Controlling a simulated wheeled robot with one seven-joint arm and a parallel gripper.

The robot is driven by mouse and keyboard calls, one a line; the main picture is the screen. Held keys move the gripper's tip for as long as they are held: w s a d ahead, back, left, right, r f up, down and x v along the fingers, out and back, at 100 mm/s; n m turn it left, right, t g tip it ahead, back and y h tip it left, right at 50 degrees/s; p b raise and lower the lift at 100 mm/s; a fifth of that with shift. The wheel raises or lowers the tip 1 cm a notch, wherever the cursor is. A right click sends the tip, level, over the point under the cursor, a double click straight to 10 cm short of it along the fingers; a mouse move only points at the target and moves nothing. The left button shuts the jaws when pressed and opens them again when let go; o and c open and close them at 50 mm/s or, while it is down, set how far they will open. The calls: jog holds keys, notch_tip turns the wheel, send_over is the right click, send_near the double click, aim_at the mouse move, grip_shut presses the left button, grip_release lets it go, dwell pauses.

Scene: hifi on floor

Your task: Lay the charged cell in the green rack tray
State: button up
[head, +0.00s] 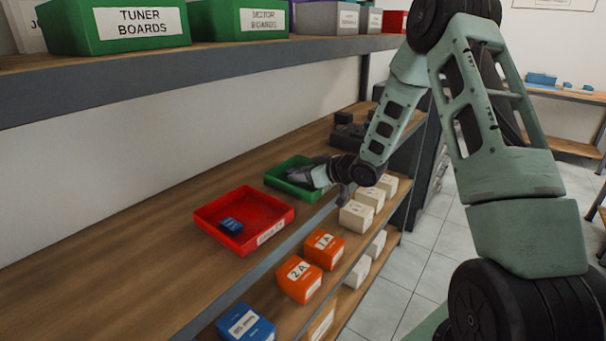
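The green tray (288,163) sits on the wooden rack shelf, behind and to the right of a red tray (258,208). My gripper (303,174) reaches in from the right, over the green tray, and covers much of its inside. I cannot tell whether its fingers are open or shut, or whether they hold a cell. A small blue block (231,226) with a label, which may be a cell, lies in the left part of the red tray. The red tray has a label on its front wall, too small to read.
Orange boxes (300,279), white boxes (356,215) and a blue box (245,325) stand on the level below, along the front. Dark items (349,133) stand beyond the green tray. An upper shelf (180,85) with labelled bins overhangs. The shelf left of the red tray is clear.

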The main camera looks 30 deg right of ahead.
jog(key=shift+r, duration=0.2)
jog(key=v, duration=1.2)
jog(key=shift+w, duration=0.1)
